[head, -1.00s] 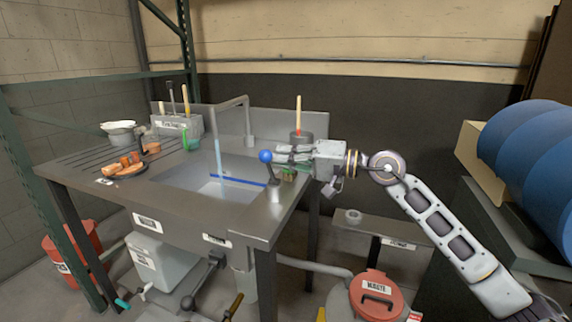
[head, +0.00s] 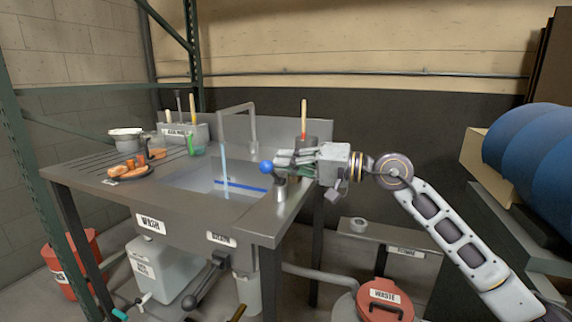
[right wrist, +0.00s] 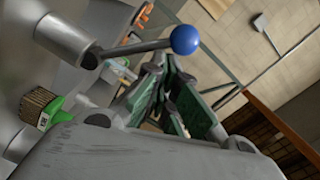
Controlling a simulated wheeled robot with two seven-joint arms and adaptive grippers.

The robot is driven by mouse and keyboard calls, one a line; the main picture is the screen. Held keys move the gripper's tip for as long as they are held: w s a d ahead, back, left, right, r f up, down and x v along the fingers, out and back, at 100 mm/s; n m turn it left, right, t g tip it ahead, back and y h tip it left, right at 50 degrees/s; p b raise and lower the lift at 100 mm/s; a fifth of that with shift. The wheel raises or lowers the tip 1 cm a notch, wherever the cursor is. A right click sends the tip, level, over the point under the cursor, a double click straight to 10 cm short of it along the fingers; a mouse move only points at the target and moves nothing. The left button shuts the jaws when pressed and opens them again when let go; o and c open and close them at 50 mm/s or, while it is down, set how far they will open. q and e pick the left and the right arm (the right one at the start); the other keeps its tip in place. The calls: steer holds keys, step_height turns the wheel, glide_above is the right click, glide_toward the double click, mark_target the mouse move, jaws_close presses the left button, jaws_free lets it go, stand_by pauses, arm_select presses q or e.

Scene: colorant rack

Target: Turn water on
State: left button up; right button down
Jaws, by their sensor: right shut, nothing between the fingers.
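The grey metal sink table (head: 258,222) has a basin (head: 190,185) and a bent faucet (head: 252,130). A pale blue stream (head: 225,165) hangs from the spout into the basin. A lever with a blue ball knob (head: 266,167) rises from a metal post (head: 280,194) at the table's right front and tilts left. My right gripper (head: 282,159) is shut and empty, close beside the knob on its right. In the right wrist view the blue knob (right wrist: 185,39) and its rod show beyond the fingers (right wrist: 165,78). Contact cannot be told. My left gripper is out of view.
A plate of orange pieces (head: 124,174), a bowl (head: 125,137) and a tool holder (head: 183,131) stand at the table's left and back. A dark pot with a brush (head: 304,125) is behind my right gripper. A red-lidded waste bin (head: 385,302) stands on the floor.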

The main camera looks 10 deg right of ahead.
steer(key=shift+d, duration=0.1)
stand_by(0.6)
steer(key=v, duration=1.1)
steer(key=shift+s+d, duration=0.25)
steer(key=shift+d, duration=0.1)
stand_by(0.4)
stand_by(0.6)
